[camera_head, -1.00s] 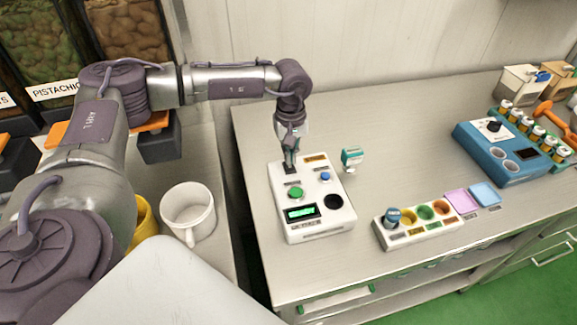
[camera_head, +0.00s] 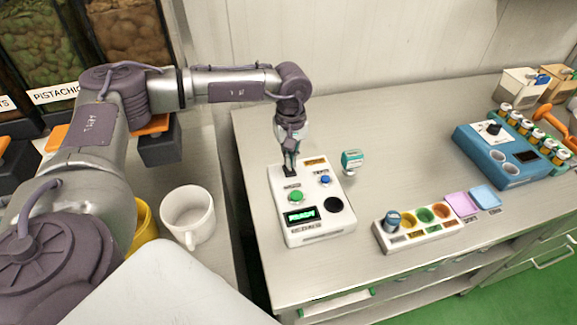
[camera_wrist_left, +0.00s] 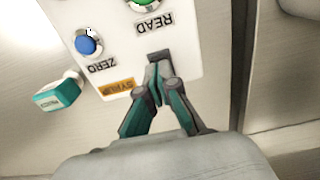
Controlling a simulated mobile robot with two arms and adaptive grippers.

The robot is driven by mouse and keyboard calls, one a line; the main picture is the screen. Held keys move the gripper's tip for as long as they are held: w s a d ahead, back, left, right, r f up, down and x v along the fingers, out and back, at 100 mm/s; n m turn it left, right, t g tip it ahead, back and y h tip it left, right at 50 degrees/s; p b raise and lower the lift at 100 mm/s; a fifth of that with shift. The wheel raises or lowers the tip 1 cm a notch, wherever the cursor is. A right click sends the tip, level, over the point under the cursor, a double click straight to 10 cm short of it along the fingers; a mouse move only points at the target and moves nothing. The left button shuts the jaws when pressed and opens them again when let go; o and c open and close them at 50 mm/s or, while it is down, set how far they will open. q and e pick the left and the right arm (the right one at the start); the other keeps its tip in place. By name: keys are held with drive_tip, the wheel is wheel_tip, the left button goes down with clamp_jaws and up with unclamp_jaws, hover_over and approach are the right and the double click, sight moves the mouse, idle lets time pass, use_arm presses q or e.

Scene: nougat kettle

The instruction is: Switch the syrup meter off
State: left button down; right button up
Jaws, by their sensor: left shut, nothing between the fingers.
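The syrup meter (camera_head: 311,188) is a white box on the steel counter, with a lit green display (camera_head: 300,216), a green READ button (camera_head: 296,197), a blue ZERO button (camera_head: 325,180) and a dark round spot. In the left wrist view, a dark switch slot (camera_wrist_left: 159,57) lies beside the orange SYRUP label (camera_wrist_left: 117,89). My left gripper (camera_head: 290,172) points down at the meter's back left corner. It is shut and empty, its fingertips (camera_wrist_left: 158,92) at the slot and partly covering it. I cannot tell whether they touch the switch. My right gripper is not in view.
A small teal-topped item (camera_head: 352,160) stands right of the meter. A white rack with coloured cups (camera_head: 392,240), pink and blue pads and a blue device (camera_head: 510,150) are further right. A white mug (camera_head: 188,214) stands on the left counter.

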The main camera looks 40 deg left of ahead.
sight(290, 170)
use_arm(q)
drive_tip(key=shift+s+f+b, duration=0.1)
drive_tip(key=shift+f+b, duration=0.95)
drive_tip(key=shift+f, duration=0.25)
idle(0.7)
drive_tip(key=shift+r, duration=0.1)
drive_tip(key=shift+r+p, duration=2.15)
drive_tip(key=shift+r, duration=1.35)
